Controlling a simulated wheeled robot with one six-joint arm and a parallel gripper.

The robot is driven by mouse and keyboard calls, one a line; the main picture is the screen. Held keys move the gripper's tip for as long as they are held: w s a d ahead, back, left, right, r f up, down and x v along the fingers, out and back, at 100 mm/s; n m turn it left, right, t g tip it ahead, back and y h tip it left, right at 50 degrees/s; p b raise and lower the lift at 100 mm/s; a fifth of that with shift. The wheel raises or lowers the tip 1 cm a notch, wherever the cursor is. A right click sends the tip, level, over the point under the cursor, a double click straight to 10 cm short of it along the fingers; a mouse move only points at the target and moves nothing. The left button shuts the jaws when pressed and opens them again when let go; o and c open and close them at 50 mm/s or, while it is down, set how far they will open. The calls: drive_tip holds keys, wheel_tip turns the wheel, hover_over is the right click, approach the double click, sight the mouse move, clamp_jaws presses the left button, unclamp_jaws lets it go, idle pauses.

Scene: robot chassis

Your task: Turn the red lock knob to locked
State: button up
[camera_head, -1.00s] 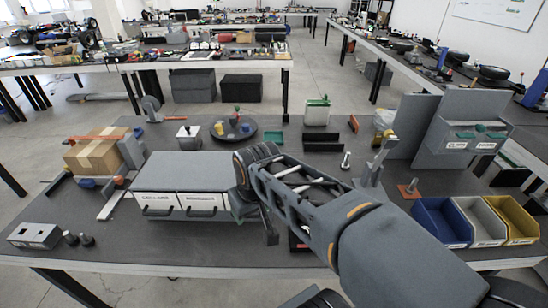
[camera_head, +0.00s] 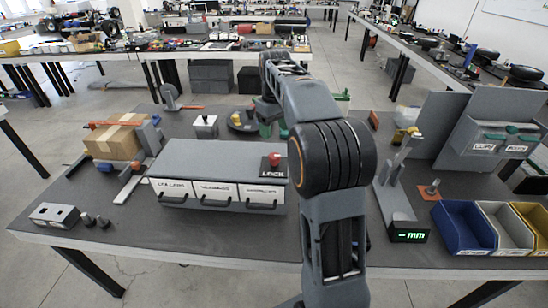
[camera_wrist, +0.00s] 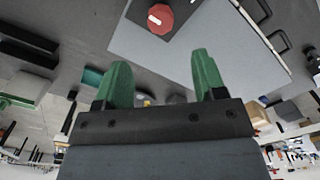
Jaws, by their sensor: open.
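The red lock knob (camera_head: 274,159) sits on a dark plate marked LOCK, on the top right of the grey three-drawer cabinet (camera_head: 205,160). It also shows at the top of the wrist view (camera_wrist: 160,18), with a small pale mark on its face. My gripper's green fingers (camera_head: 272,129) show partly beyond the cabinet, behind the knob in the head view. In the wrist view my gripper (camera_wrist: 162,80) is open, its two green fingertips wide apart with nothing between them. The knob is apart from the fingers, beyond the tips.
A caliper-like stand with a green "mm" display (camera_head: 410,235) is right of my arm. Blue, white and yellow bins (camera_head: 462,228) are at the right. A cardboard box (camera_head: 112,140) is left of the cabinet.

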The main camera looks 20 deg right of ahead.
sight(274, 155)
wheel_tip(274, 155, down, 11)
drive_tip(key=shift+r+b, duration=0.1)
drive_tip(key=shift+b, duration=0.25)
drive_tip(key=c, duration=0.9)
